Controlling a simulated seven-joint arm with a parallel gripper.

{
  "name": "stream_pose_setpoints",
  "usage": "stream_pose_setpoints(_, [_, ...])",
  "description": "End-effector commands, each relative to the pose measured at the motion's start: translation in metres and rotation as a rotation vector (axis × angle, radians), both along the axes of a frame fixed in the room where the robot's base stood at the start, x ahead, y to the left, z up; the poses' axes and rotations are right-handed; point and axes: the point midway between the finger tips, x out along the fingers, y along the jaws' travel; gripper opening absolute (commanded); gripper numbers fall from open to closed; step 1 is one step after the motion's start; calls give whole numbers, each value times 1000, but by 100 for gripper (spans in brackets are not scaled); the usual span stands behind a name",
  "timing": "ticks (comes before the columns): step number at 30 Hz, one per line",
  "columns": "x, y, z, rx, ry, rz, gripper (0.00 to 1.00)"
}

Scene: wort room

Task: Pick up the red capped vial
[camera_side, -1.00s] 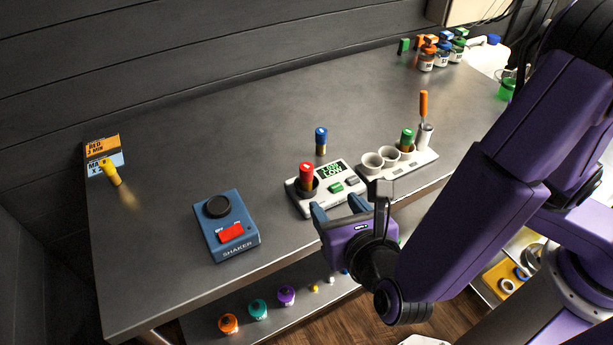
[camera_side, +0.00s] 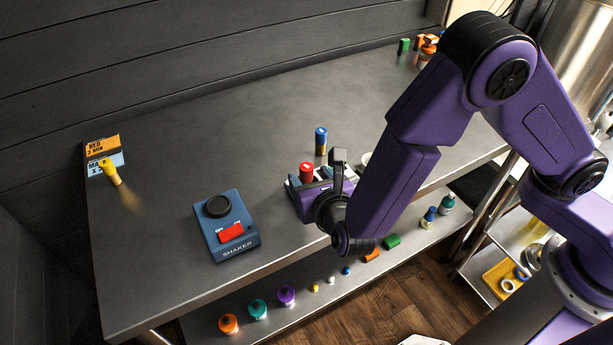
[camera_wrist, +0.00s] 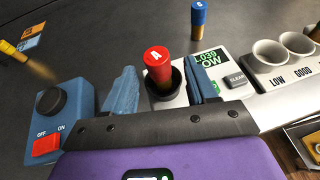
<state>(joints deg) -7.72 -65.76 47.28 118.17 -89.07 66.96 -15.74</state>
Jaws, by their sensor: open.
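The red capped vial (camera_side: 306,171) stands upright in the black round well of a white meter; its cap, marked A, shows in the wrist view (camera_wrist: 158,58). My gripper (camera_wrist: 163,90) is open and empty. Its two blue fingers stand to the left and right of the vial in the wrist view, apart from it. In the side view my gripper (camera_side: 306,186) is at the meter and hides most of it and the lower part of the vial.
A blue capped vial (camera_side: 321,140) stands just behind the meter. The blue shaker (camera_side: 229,228) is to the left. A rack with white cups (camera_wrist: 270,52) lies right of the meter in the wrist view.

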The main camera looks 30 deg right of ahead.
Motion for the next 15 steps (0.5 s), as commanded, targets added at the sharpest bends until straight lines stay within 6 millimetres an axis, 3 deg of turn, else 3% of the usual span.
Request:
stream_pose_setpoints(9, [38, -8, -16, 0, 0, -3, 57])
stream_pose_setpoints(15, [44, -8, -18, -1, 0, -1, 57])
